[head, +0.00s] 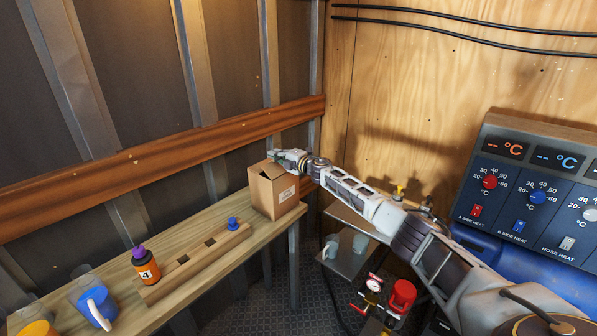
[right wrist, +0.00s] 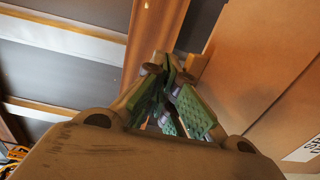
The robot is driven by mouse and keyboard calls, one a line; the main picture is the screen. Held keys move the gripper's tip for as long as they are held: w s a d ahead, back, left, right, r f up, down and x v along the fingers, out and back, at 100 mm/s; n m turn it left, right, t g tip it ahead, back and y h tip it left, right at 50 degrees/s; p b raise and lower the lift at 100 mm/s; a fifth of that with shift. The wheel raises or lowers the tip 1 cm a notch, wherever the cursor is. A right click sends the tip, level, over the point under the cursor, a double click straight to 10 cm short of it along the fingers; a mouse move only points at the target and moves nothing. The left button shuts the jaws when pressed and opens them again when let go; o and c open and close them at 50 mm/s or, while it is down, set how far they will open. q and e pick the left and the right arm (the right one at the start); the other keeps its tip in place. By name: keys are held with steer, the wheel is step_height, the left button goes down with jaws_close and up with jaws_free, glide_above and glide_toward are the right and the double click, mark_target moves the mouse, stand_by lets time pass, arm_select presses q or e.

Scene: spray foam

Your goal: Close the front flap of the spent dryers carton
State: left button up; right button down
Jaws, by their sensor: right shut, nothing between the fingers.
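The cardboard carton (head: 268,196) stands upright at the far end of the wooden bench, with a white label on its right-hand face. Its top shows a lighter flap edge (head: 264,171); I cannot tell how far each flap is folded. My right gripper (head: 274,155) is shut and empty at the carton's upper back edge, its arm reaching in from the right. In the right wrist view its green-padded fingers (right wrist: 172,92) are together, beside the carton's brown wall (right wrist: 262,75). I cannot tell whether they touch it. My left gripper is not in view.
On the bench (head: 205,215) are a wooden rack (head: 196,262) with a blue knob (head: 233,223), an orange bottle marked 4 (head: 146,265) and a blue mug (head: 98,307). A wooden rail (head: 160,155) runs along the wall behind. A heat control panel (head: 530,185) stands at right.

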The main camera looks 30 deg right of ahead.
steer(key=shift+w+a+f+g+h, duration=0.15)
steer(key=shift+w+g+h, duration=0.1)
steer(key=shift+g, duration=0.4)
steer(key=shift+w+f+g+h, duration=0.15)
steer(key=shift+g+h, duration=0.1)
steer(key=shift+g, duration=0.4)
stand_by(0.5)
